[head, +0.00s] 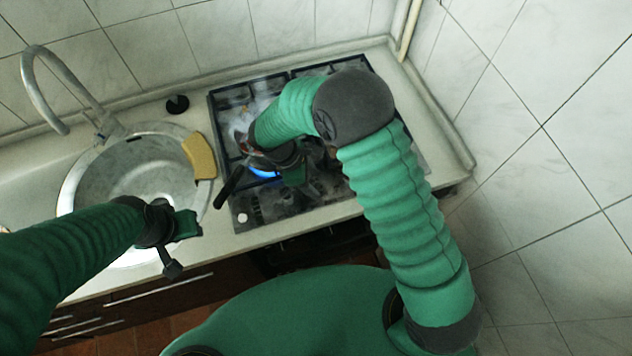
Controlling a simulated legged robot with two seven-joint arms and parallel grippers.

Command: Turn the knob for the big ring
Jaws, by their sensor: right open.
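The gas hob (332,196) is a dark plate with black grates, set in the counter. A blue flame (264,172) burns at its left front, below a pan whose black handle (230,186) points to the front left. My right arm hides most of the pan. A pale round knob (242,217) shows at the hob's front left corner; other knobs are too dark or hidden to make out. My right gripper (296,172) is open above the front of the hob, right of the flame; I see no contact with a knob. My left gripper (181,246) hangs in front of the sink, its opening unclear.
Steam (246,116) rises at the hob's left. A round metal sink (100,170) with a tall tap (62,84) is on the left. A yellow sponge (199,157) lies on its right rim. A black stopper (177,105) stands behind. A tiled wall (570,150) closes the right side.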

